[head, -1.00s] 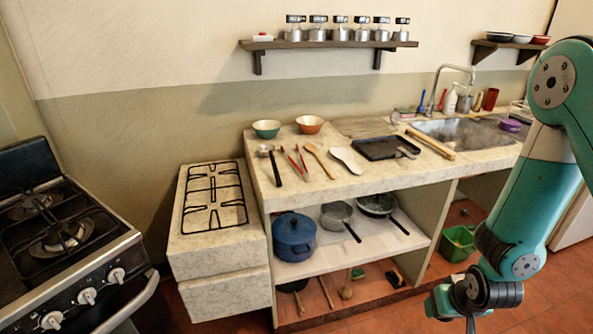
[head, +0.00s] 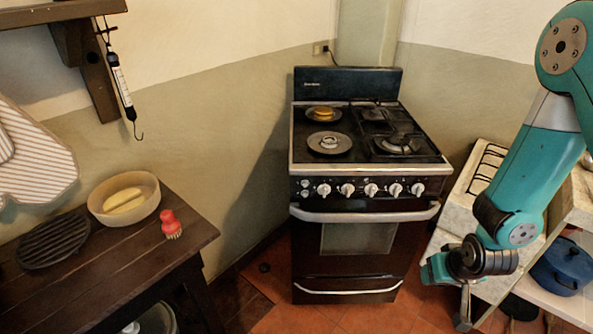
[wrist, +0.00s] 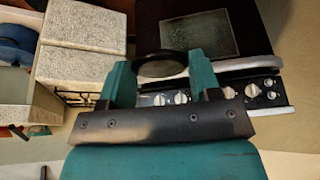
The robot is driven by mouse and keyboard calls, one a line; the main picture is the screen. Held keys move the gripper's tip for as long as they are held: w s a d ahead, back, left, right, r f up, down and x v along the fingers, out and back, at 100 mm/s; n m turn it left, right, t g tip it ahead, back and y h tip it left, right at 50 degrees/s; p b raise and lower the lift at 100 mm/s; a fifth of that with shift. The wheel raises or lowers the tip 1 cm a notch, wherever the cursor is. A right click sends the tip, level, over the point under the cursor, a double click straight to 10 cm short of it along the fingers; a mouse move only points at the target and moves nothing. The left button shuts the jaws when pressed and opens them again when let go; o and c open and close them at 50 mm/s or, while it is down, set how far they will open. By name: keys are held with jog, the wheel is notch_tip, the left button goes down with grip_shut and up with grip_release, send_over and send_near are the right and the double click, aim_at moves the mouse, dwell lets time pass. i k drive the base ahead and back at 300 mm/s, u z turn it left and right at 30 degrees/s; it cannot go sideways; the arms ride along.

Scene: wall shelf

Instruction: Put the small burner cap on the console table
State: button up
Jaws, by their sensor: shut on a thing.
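My gripper (wrist: 162,75) is shut on a dark, round, flat disc, the small burner cap (wrist: 160,64), which sits between its two teal fingers in the wrist view. In the head view my gripper (head: 464,305) hangs low at the right, in front of the stone counter; the cap cannot be made out there. The dark wooden console table (head: 95,290) is at the lower left of the head view, well away from my gripper, with the stove between them in the picture.
The table bears a pale bowl (head: 140,211) with a yellowish thing in it, a red brush (head: 170,224) and a black ribbed grill plate (head: 53,240). The black stove (head: 350,235) stands at the centre. Bare tabletop shows in front of the bowl. A shelf (head: 50,12) overhangs at upper left.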

aim_at(91, 257)
jog(key=u, duration=1.7)
